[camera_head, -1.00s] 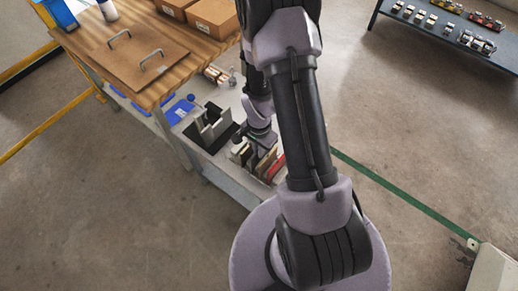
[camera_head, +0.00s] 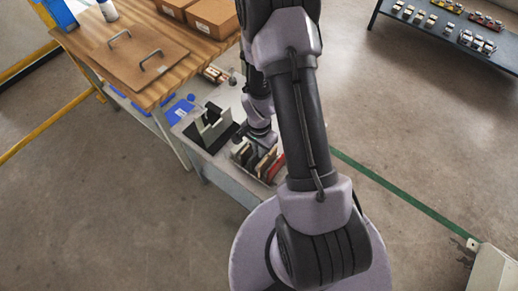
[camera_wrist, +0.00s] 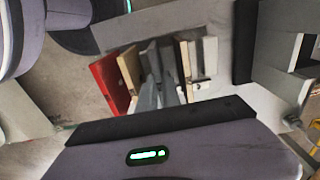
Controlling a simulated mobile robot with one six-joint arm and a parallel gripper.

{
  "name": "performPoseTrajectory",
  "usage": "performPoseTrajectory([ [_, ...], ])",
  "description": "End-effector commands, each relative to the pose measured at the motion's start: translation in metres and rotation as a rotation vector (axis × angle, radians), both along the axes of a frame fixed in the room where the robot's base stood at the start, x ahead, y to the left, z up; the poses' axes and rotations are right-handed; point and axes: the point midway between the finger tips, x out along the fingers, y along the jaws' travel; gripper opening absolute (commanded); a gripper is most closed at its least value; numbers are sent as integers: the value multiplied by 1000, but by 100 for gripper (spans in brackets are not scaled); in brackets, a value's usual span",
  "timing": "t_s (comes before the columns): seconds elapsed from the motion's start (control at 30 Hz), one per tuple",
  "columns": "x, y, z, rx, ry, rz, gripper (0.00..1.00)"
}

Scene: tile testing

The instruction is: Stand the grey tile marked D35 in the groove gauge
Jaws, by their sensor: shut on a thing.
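My gripper (camera_wrist: 165,88) reaches into a rack of upright tiles and is shut on a grey tile (camera_wrist: 151,66) there. The marking on this tile is not legible, and the fingers partly hide it. In the head view the rack (camera_head: 238,161) stands on the low shelf, just below my gripper (camera_head: 263,138). The groove gauge (camera_head: 211,131), pale grey uprights on a dark base, stands left of the rack. It also shows at the right edge of the wrist view (camera_wrist: 291,52).
Red (camera_wrist: 108,82) and beige (camera_wrist: 130,68) tiles stand close beside the grey one. Blue items (camera_head: 178,112) lie behind the gauge. Open floor lies in front.

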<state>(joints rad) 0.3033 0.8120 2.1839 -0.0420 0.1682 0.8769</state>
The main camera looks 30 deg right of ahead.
Motion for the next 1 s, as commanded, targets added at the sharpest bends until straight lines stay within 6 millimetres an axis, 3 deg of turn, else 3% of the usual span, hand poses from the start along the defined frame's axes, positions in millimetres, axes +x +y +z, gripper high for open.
performPoseTrajectory([
  [0.13, 0, 0, 4, 0, 0, 0, 0],
  [1.0, 0, 0, 79, 0, -1, 0, 0],
])
